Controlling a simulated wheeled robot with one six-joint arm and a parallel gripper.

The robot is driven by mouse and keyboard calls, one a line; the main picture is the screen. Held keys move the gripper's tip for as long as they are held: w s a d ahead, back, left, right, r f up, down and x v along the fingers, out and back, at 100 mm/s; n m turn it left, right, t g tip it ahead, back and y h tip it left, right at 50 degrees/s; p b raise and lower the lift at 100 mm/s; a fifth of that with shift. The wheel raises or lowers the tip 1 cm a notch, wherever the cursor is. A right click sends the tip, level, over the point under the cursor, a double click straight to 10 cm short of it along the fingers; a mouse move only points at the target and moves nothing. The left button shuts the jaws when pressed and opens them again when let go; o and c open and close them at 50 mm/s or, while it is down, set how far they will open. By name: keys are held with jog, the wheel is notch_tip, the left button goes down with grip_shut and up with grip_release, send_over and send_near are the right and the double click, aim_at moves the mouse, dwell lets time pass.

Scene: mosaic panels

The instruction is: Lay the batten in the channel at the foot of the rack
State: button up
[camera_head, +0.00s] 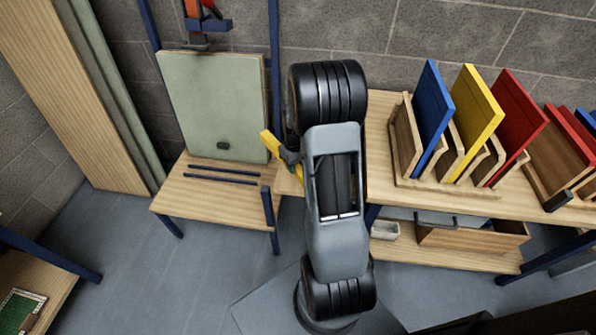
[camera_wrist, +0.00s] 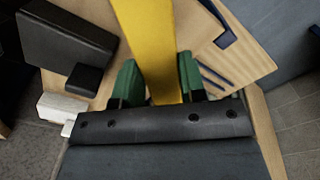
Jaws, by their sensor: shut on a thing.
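The batten, a yellow bar (camera_head: 269,146), is held in my gripper (camera_head: 288,156) above the wooden bench. In the wrist view, the batten (camera_wrist: 150,45) runs up and out of the frame between the green fingers of my gripper (camera_wrist: 157,84), which are shut on it. The rack has dark blue posts (camera_head: 274,60) and a wooden shelf (camera_head: 190,200) at its foot. Two dark strips (camera_head: 220,180) on this shelf border the narrow channel (camera_head: 223,174). The strips also show in the wrist view (camera_wrist: 212,84), right of the batten and apart from it.
A grey-green panel (camera_head: 210,105) leans upright behind the channel. Blue (camera_head: 432,115), yellow (camera_head: 472,110) and red (camera_head: 514,115) panels stand in a wooden holder on the right bench. A small white tray (camera_head: 385,230) is below. The shelf around the strips is clear.

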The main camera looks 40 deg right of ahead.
aim_at(298, 171)
jog(key=shift+d+f, duration=0.4)
jog(key=shift+f, duration=0.1)
jog(key=shift+w+d+f, duration=0.15)
jog(key=shift+f, duration=1.5)
jog(key=shift+f+b, duration=0.2)
jog(key=shift+b, duration=0.1)
jog(key=o, duration=1.1)
jog(key=shift+c, duration=0.2)
